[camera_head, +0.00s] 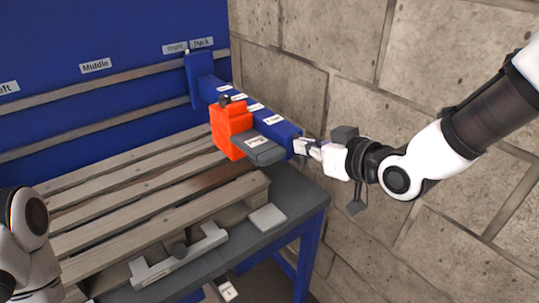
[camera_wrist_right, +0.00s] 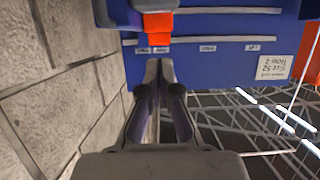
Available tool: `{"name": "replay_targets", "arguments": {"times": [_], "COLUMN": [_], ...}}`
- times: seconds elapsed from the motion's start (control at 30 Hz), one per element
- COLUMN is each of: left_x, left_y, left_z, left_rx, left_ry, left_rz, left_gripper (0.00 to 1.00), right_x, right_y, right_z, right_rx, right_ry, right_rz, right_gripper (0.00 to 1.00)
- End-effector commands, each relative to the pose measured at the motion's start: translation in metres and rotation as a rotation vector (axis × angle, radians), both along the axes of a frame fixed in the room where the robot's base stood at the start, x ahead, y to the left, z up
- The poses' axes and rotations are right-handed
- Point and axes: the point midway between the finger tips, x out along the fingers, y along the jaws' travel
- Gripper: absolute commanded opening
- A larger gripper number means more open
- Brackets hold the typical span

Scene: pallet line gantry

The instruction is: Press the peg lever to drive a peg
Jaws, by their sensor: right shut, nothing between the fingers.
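An orange-red block (camera_head: 228,128) sits on a blue gantry arm (camera_head: 280,127) that reaches out over the pallet. A grey lever with a white label (camera_head: 268,154) sticks out of the block's right side, toward the arm's near end. My right gripper (camera_head: 300,146) is shut and empty by that end, just right of the lever; I cannot tell if it touches the arm. In the right wrist view the closed fingertips (camera_wrist_right: 159,64) point toward the orange block (camera_wrist_right: 158,24), with a gap visible between. My left gripper is out of view; only part of my left arm shows.
A slatted wooden pallet (camera_head: 130,187) lies on a grey table (camera_head: 290,198) below the gantry. A grey handle bar (camera_head: 178,258) and a light grey pad (camera_head: 268,217) are at its front. A blue labelled panel (camera_head: 110,40) stands behind. A stone wall (camera_head: 440,240) bounds the right side.

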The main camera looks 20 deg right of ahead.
Motion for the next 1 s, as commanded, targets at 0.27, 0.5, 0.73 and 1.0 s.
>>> {"name": "replay_targets", "arguments": {"times": [0.27,0.5,0.73,1.0], "left_x": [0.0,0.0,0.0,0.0], "left_y": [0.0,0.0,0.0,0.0], "left_z": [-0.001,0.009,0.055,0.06], "left_rx": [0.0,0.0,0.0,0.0], "left_ry": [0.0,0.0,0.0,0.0], "left_rz": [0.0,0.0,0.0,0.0], "left_gripper": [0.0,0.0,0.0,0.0], "right_x": [-0.001,0.003,0.021,0.074], "right_y": [0.0,0.001,0.008,0.027], "right_z": [0.015,0.017,0.016,-0.011], "right_rx": [0.002,-0.001,-0.002,-0.004], "right_ry": [-0.036,-0.031,-0.025,-0.033], "right_rz": [-0.001,-0.002,-0.001,0.002], "right_gripper": [0.0,0.0,0.0,0.0]}}
